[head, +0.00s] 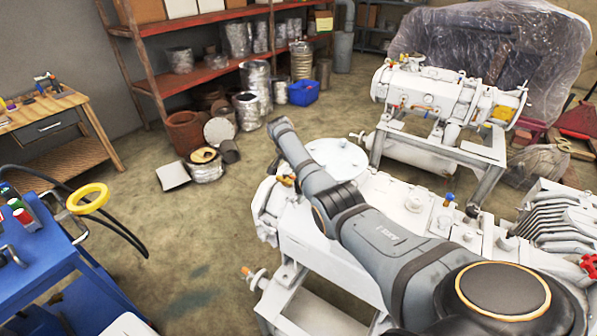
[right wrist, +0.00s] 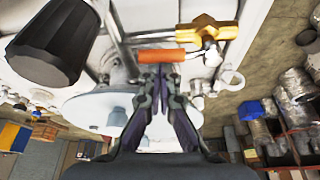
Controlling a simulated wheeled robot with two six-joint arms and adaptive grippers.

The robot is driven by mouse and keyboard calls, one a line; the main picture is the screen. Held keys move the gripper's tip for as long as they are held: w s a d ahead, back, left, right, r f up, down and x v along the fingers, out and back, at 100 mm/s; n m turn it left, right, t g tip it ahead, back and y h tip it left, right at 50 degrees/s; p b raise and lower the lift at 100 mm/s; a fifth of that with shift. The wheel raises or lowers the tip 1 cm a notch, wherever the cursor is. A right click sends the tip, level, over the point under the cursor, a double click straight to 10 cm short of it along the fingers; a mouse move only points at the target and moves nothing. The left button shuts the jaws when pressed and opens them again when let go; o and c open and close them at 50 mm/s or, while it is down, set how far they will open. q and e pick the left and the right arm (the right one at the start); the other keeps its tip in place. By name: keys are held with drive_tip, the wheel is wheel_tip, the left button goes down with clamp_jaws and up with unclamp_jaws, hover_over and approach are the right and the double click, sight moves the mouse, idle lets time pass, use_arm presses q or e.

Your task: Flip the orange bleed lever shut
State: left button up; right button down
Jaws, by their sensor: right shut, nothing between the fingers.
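The orange lever (right wrist: 161,56) lies crosswise in the right wrist view, joined at its right end to a silver fitting. My right gripper (right wrist: 159,78) is shut and empty, with its fingertips just below the lever's middle in the picture. I cannot tell whether the tips touch it. In the head view my right arm reaches over the white pump (head: 295,232), and its gripper is hidden there. A small orange-tipped fitting (head: 247,271) sticks out at the pump's left end; I cannot tell whether it is the same lever. My left gripper is not in view.
Close to the lever are a brass-yellow handle (right wrist: 207,32) and a large dark knob (right wrist: 55,42). A blue cart (head: 60,265) with a yellow ring (head: 88,198) stands at the left. A second white pump (head: 440,98) stands behind. Open floor lies between cart and pump.

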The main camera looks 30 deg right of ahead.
drive_tip(key=shift+a, duration=0.1)
drive_tip(key=shift+s+a+m+g, duration=0.2)
drive_tip(key=shift+a+m+g, duration=0.15)
drive_tip(key=shift+m, duration=0.55)
drive_tip(key=w+a+m+b, duration=0.1)
drive_tip(key=a+m+b, duration=0.2)
drive_tip(key=a+b, duration=0.3)
drive_tip(key=shift+w+g+b, duration=0.4)
drive_tip(key=shift+g+b, duration=0.05)
drive_tip(key=shift+b, duration=0.2)
drive_tip(key=shift+a, duration=0.15)
